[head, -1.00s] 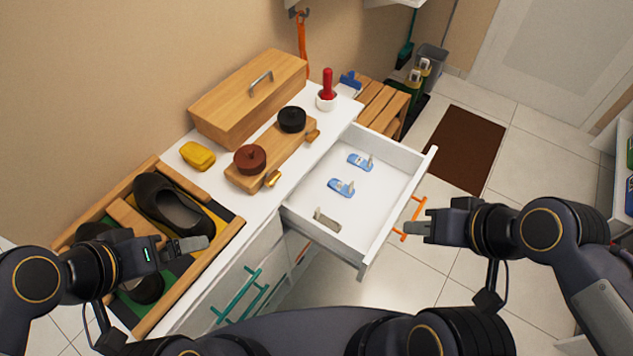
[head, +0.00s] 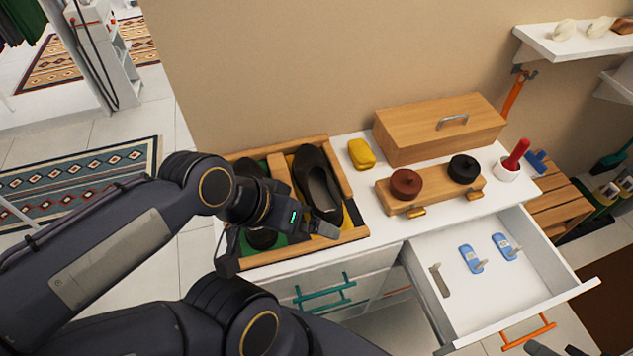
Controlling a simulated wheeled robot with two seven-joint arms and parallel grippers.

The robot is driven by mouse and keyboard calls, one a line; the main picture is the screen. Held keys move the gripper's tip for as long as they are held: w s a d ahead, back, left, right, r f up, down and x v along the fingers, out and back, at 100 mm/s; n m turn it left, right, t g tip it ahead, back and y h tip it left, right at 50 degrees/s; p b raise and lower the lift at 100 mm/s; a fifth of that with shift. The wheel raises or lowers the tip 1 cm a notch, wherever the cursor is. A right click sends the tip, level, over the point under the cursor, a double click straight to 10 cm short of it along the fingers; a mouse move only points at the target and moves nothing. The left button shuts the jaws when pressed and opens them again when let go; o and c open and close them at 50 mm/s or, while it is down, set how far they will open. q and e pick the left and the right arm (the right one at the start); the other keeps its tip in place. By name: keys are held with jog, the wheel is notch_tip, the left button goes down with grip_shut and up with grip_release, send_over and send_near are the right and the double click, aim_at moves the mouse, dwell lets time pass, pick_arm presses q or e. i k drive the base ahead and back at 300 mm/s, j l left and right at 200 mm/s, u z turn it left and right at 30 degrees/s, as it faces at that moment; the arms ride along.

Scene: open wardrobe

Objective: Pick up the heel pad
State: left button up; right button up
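I cannot tell for certain which thing is the heel pad. A small grey-beige piece (head: 439,280) lies at the left side of the open white drawer (head: 470,318). Two light-blue pieces with small pegs, one nearer (head: 470,259) and one farther (head: 505,246), lie on the drawer floor. My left gripper (head: 322,229) is over the front of the wooden shoe tray, left of the drawer; its finger gap is unclear. Only dark tips of my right gripper (head: 558,350) show at the bottom edge, in front of the drawer.
The wooden tray (head: 349,237) holds dark shoes (head: 318,185). On the white top are a yellow block (head: 361,153), a wooden box (head: 437,130), a board with round tins (head: 433,189) and a red-handled brush (head: 515,156). The drawer has an orange handle (head: 528,332).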

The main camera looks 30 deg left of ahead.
aim_at(476, 267)
jog(key=l+u, duration=0.7)
jog(key=u, duration=0.2)
